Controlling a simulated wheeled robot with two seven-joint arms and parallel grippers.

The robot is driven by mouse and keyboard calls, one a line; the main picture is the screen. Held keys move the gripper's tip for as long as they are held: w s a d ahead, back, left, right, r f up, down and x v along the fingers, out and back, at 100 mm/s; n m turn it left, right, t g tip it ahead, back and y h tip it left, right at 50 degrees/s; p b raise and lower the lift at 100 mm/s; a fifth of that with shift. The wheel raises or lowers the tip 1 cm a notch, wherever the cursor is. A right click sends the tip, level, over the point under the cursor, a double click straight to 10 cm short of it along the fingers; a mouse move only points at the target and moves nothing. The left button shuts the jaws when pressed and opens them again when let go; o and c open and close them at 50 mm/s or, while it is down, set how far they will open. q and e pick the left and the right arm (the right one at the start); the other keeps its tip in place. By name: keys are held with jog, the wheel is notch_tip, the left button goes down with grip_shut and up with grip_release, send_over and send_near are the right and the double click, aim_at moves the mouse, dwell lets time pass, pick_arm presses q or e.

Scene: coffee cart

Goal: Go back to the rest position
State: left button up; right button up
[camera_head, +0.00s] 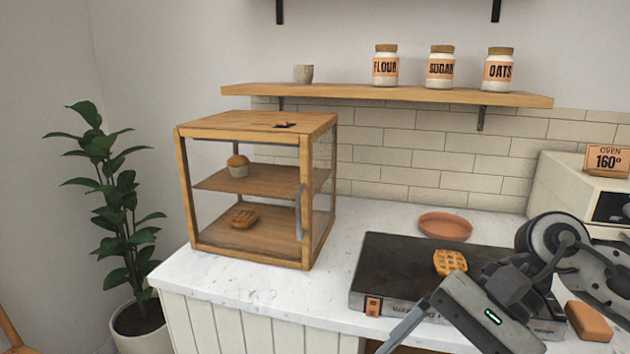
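My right gripper (404,327) comes in from the right and hangs over the front edge of the counter, its finger pointing down and left. I cannot tell whether it is open or shut, and I see nothing held in it. Its body covers part of the dark warming plate (395,265). A waffle (450,262) lies on that plate, just behind the gripper body. My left gripper is not in view.
A wooden display case (255,122) stands on the left of the counter, with a muffin (238,167) on its shelf and a waffle (244,217) at the bottom. A terracotta dish (445,226) sits behind the warming plate. An oven (575,195) stands right. A brown block (588,321) lies front right.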

jog(key=a+r+m+t+y, duration=0.2)
jog(key=a+r+m+y, duration=0.1)
jog(key=a+m+y, duration=0.9)
jog(key=w+d+f+m+t+h, duration=0.4)
jog(key=m+t, duration=0.5)
jog(key=m, duration=0.6)
jog(key=w+d+f+m+t+h, duration=0.35)
jog(key=m+t, duration=0.55)
jog(key=m, duration=0.6)
jog(key=s+d+f+m+g+h, duration=0.2)
jog(key=s+f+m+h, duration=0.1)
jog(key=f+m, duration=0.3)
jog(key=s+d+f+m+g+h, duration=0.2)
jog(key=s+f+m+h, duration=0.2)
jog(key=f+m, duration=0.3)
jog(key=s+d+f+m+g+h, duration=0.2)
jog(key=s+f+m, duration=0.3)
jog(key=f, duration=0.7)
jog(key=shift+s+d+f+m+g+h, duration=0.2)
jog(key=shift+f+m+g+h, duration=0.15)
jog(key=shift+m+h, duration=0.55)
jog(key=shift+a+r+y, duration=0.1)
jog(key=shift+y, duration=0.15)
jog(key=shift+c, duration=0.3)
